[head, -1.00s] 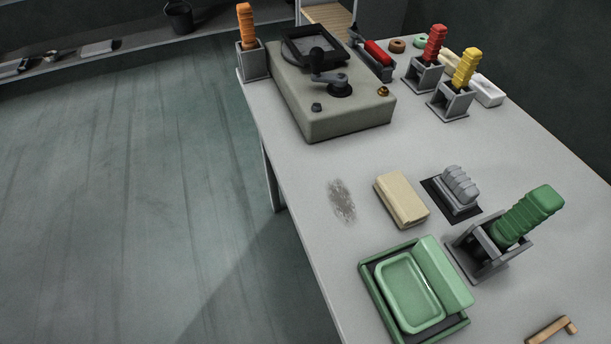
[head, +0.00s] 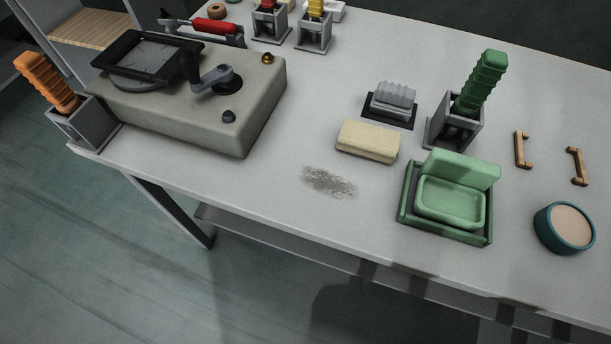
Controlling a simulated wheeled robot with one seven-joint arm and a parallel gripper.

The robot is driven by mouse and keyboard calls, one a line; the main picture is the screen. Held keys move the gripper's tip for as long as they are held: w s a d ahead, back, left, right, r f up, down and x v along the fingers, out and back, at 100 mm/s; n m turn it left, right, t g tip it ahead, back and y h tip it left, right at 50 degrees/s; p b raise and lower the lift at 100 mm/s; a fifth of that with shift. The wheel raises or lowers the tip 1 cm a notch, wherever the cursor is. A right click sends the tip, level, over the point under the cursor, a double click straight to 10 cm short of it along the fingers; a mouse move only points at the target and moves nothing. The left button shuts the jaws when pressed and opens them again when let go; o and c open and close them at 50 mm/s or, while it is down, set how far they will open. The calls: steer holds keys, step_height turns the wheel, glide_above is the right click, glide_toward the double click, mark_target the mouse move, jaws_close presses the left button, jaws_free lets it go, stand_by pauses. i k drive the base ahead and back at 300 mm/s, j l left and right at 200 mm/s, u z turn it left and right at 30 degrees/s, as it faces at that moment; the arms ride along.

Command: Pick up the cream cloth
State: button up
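The cream cloth (head: 368,141) is a folded, block-shaped pad lying flat on the light grey table (head: 265,195). It is near the middle of the table, just behind a grey smudge (head: 329,182) and in front of a grey ribbed piece on a black base (head: 391,101). Nothing covers the cloth. My gripper is not in view.
A green tray with a green dish (head: 448,201) stands right of the cloth. A holder with a green handle (head: 478,85) is behind it. A large grey box with a crank (head: 187,104) fills the left. A round teal tub (head: 564,228) is at right.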

mark_target(373, 143)
steer(key=i+l, duration=0.35)
steer(key=i+l+u, duration=0.15)
steer(key=u, duration=1.45)
